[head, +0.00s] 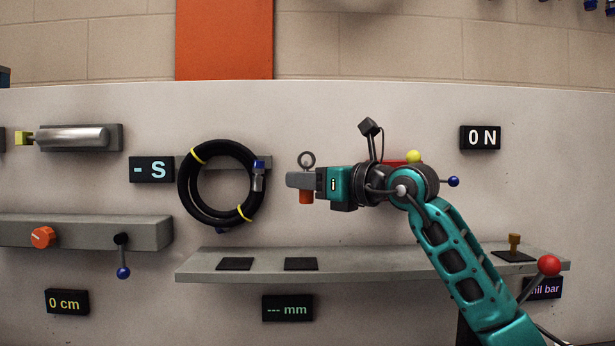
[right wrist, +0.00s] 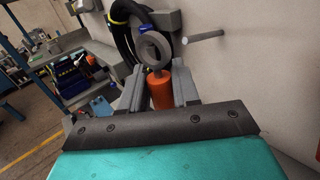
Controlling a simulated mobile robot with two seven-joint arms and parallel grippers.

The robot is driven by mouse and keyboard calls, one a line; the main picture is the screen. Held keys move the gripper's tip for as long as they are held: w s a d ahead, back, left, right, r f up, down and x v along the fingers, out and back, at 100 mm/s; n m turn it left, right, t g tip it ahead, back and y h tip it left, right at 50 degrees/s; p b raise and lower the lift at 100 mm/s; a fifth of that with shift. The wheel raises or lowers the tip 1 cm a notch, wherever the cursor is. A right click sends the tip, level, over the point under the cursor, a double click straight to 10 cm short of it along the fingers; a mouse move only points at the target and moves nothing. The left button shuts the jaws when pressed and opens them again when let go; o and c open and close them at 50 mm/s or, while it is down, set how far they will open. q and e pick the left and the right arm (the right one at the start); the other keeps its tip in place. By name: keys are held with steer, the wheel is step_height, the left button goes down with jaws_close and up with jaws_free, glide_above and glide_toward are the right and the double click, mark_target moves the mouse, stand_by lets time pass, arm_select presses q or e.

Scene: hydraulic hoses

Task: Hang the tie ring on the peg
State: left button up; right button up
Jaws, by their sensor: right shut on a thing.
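The tie ring is a grey ring (head: 307,159) on top of an orange cylinder (head: 306,197). My right gripper (head: 298,181) is shut on it, pointing left in the head view, with the ring above the fingers and orange below. In the right wrist view the grey ring (right wrist: 152,47) stands upright beyond the orange body (right wrist: 160,90) between my fingers (right wrist: 158,95). A thin grey peg (right wrist: 205,35) sticks out from the wall, right of the ring and apart from it in that view. I cannot make out the peg in the head view. My left gripper is not in view.
A black hose coil (head: 186,190) with yellow ties hangs on the wall left of my gripper. A grey shelf (head: 370,263) with dark pads runs below. A "0 N" display (head: 480,137) is at right. The wall directly above my gripper is clear.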

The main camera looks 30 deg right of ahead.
steer(key=w+d+f+p, duration=0.1)
steer(key=w+d, duration=0.1)
steer(key=w, duration=0.3)
steer(key=shift+w+d+p, duration=0.15)
steer(key=shift+d+p, duration=0.2)
stand_by(0.3)
steer(key=shift+f, duration=0.2)
stand_by(0.4)
steer(key=o, duration=1.1)
steer(key=b+v, duration=0.3)
steer(key=v, duration=0.9)
steer(key=shift+s+d, duration=0.15)
steer(key=shift+s, duration=0.2)
